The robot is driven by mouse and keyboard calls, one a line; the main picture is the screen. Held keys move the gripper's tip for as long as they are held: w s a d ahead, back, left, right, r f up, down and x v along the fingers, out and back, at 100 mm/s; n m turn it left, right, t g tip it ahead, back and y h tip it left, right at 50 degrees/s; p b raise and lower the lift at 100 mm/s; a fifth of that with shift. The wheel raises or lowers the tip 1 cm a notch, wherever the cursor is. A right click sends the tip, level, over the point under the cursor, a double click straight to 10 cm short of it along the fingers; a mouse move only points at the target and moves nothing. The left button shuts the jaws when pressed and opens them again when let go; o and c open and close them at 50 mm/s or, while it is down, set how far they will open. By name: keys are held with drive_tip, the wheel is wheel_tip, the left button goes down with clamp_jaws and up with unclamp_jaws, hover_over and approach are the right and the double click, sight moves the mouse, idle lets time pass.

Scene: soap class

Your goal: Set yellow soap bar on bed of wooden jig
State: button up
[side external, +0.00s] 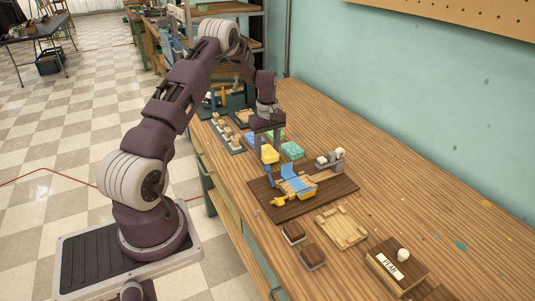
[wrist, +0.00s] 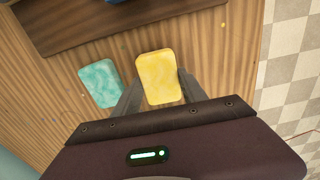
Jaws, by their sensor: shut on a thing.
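The yellow soap bar (side external: 269,154) hangs between the fingers of my gripper (side external: 266,144), which is shut on it. In the wrist view the yellow soap bar (wrist: 158,76) sits between both fingertips of my gripper (wrist: 159,88), its broad face toward the camera. The wooden jig (side external: 300,186), with blue and yellow parts, stands on a dark board to the right and nearer the camera than the soap. Its bed is partly hidden by the blue parts. The soap is apart from the jig.
A teal soap bar (side external: 292,150) lies on the workbench; it also shows in the wrist view (wrist: 100,83). A light wooden tray (side external: 341,229), dark-topped blocks (side external: 293,232) and a labelled box (side external: 396,264) stand nearer the camera. The bench's right side is mostly clear.

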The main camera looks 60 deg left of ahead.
sight(268, 151)
wheel_tip(268, 151, up, 7)
drive_tip(key=shift+f, duration=0.1)
drive_tip(key=shift+w+d+r+m, duration=0.2)
drive_tip(key=shift+d+r+m, duration=0.35)
drive_tip(key=shift+r, duration=0.3)
drive_tip(key=d+f+m, duration=0.1)
drive_tip(key=d+m, duration=1.5)
drive_tip(key=m, duration=0.1)
drive_tip(key=shift+w+f, duration=0.15)
drive_tip(key=shift+f, duration=1.25)
drive_tip(key=shift+w+f, duration=0.15)
drive_tip(key=shift+f, duration=1.25)
drive_tip(key=shift+f, duration=0.55)
drive_tip(key=o, duration=1.9)
